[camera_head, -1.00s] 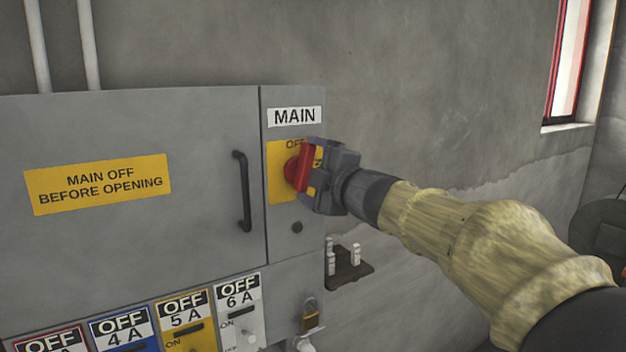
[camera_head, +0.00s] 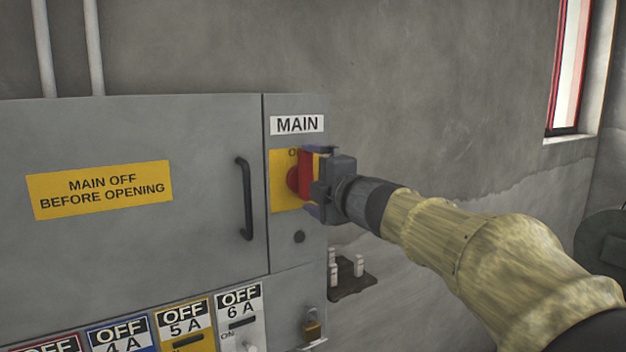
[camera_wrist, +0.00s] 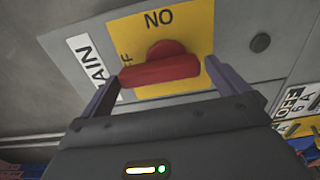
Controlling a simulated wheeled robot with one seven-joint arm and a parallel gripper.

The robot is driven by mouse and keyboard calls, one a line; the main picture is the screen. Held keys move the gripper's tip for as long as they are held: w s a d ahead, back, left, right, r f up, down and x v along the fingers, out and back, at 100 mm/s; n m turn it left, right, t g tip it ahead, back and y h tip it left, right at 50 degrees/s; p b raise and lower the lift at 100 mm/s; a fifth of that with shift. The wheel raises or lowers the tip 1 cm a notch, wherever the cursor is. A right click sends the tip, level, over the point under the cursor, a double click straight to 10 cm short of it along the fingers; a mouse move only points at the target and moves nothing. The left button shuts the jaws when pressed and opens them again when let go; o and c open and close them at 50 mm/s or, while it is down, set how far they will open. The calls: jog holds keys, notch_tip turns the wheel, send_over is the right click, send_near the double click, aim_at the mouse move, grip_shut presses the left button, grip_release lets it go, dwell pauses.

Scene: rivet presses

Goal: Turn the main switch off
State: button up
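The main switch is a red rotary handle (camera_head: 304,175) on a yellow plate (camera_head: 282,203) under the MAIN label (camera_head: 297,124) on the grey cabinet. In the head view the handle stands about upright, and its lettering is partly covered. My gripper (camera_head: 312,180) is at the handle, one finger above and one below. In the wrist view the red handle (camera_wrist: 160,70) lies lengthwise between the spread fingers of my gripper (camera_wrist: 164,70), one near each end. I cannot tell whether either finger touches it. ON and OFF lettering shows on the plate there.
The cabinet door has a black handle (camera_head: 244,198) and a yellow warning sign (camera_head: 100,189). Several labelled OFF switches (camera_head: 240,310) line the bottom. A padlock (camera_head: 312,328) and a small dark shelf (camera_head: 352,284) are below right. The wall right of the cabinet is mostly bare.

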jog(key=b+v, duration=0.5)
jog(key=v, duration=1.2)
jog(key=shift+s, duration=0.2)
jog(key=shift+w+d, duration=0.1)
jog(key=shift+d, duration=0.1)
